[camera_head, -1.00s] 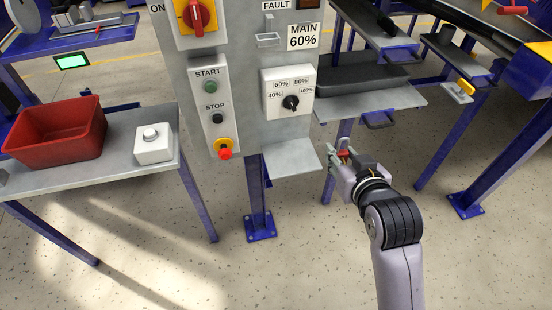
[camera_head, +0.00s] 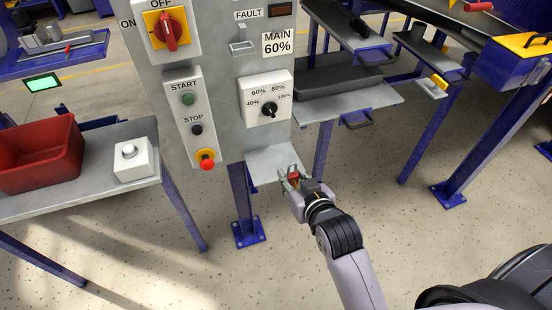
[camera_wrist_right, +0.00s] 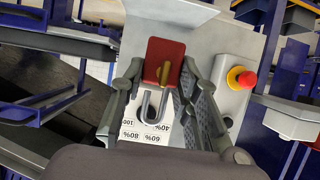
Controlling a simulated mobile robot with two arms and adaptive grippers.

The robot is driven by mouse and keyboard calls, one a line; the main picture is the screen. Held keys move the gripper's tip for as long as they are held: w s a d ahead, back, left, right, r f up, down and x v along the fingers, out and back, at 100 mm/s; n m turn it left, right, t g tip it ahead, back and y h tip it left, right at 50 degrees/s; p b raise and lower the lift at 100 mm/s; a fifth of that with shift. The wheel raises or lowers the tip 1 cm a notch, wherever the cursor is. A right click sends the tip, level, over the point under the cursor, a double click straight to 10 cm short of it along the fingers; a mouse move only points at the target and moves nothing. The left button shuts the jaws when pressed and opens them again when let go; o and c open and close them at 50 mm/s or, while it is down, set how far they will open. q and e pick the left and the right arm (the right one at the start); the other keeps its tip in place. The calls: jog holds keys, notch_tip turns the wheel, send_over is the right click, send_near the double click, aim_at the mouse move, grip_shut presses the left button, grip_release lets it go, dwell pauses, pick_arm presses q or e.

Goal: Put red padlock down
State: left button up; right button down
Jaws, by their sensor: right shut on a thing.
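The red padlock (camera_wrist_right: 163,62) is between the fingers of my right gripper (camera_wrist_right: 160,88) in the right wrist view, with its grey shackle toward the palm and a brass-coloured part on its face. In the head view the right gripper (camera_head: 289,180) is shut on the padlock (camera_head: 294,177), which shows as a small red patch. The gripper is at the front right edge of the small grey shelf (camera_head: 265,164) under the control panel. I cannot tell whether the padlock touches the shelf. My left gripper is not in view.
The control panel (camera_head: 222,90) with its switch, buttons and speed dial stands just above the shelf. A red bin (camera_head: 40,160) and a white button box (camera_head: 133,160) are on the table at left. A grey bench (camera_head: 350,103) stands behind to the right.

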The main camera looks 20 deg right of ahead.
jog(key=w, duration=0.4)
jog(key=w+f, duration=0.1)
jog(key=w, duration=0.2)
jog(key=w+p, duration=0.1)
jog(key=w, duration=0.3)
jog(key=shift+w+a+f, duration=0.2)
jog(key=shift+w+f, duration=0.15)
jog(key=shift+f, duration=0.05)
notch_tip(320, 180, down, 5)
jog(key=shift+s+r, duration=0.1)
jog(key=shift+r, duration=0.05)
jog(key=shift+w+f, duration=0.2)
jog(key=c, duration=1.2)
grip_release()
jog(key=shift+f, duration=0.15)
